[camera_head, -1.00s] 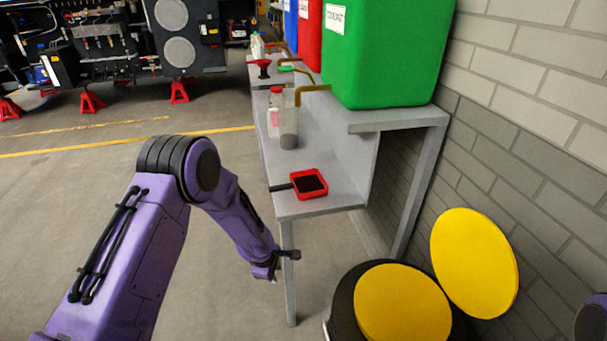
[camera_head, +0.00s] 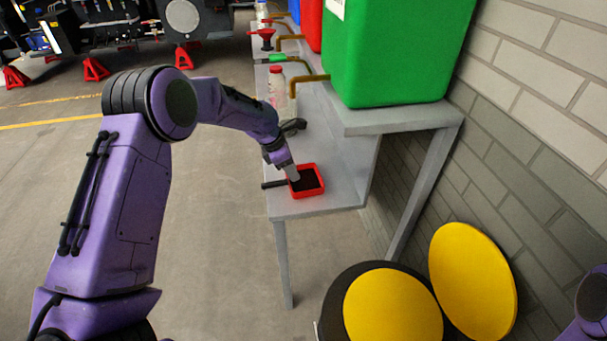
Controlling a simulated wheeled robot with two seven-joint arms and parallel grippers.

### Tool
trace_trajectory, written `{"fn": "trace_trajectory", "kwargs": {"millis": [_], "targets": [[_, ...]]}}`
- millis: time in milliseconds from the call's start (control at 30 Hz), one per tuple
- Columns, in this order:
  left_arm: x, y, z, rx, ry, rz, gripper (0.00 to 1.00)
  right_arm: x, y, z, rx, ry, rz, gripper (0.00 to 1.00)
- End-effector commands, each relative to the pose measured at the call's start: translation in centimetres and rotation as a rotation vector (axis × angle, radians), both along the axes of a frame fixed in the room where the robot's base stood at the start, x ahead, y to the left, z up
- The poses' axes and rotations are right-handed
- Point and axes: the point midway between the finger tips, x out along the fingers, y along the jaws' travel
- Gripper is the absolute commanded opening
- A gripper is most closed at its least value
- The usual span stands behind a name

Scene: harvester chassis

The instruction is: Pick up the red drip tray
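The red drip tray (camera_head: 318,191) is a small square tray with a dark inside and a dark handle (camera_head: 272,184) on its left. It lies on the front end of the grey bench. My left gripper (camera_head: 293,176) is over the tray's left part, pointing down at it. I cannot tell whether it touches the tray or whether its fingers are open or shut. Only a small purple part of my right arm shows at the lower right edge; its gripper is out of view.
The grey bench (camera_head: 340,165) runs away along the brick wall. A red-capped bottle (camera_head: 277,88) stands behind my arm. A red funnel (camera_head: 267,36) is farther back. Green (camera_head: 395,55) and red containers stand on the upper shelf. A drum with a yellow top (camera_head: 393,308) stands at front right.

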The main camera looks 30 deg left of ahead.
Motion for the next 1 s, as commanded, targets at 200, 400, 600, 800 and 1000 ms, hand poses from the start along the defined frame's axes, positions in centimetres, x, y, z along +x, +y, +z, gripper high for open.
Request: {"fn": "trace_trajectory", "kwargs": {"millis": [200, 400, 600, 800, 1000], "targets": [[0.3, 0.0, -3.4, 0.000, 0.006, 0.017, 0.34, -0.1, 0.0, 0.7, 0.000, 0.002, 0.000, 0.43], [0.7, -0.6, -5.7, 0.000, 0.008, 0.020, 0.34, -0.1, 0.0, 1.4, 0.000, 0.002, 0.000, 0.43], [1.5, -2.0, -9.0, 0.000, 0.005, 0.018, 0.34, 0.0, 0.0, 2.5, 0.000, 0.001, 0.000, 0.43], [1.8, -2.2, -9.8, 0.000, 0.003, 0.017, 0.34, 0.0, 0.0, 2.5, 0.000, 0.002, 0.000, 0.43], [1.8, -2.3, -9.7, -0.001, 0.004, 0.016, 0.00, 0.0, 0.0, 2.5, 0.000, 0.002, 0.000, 0.43]]}}
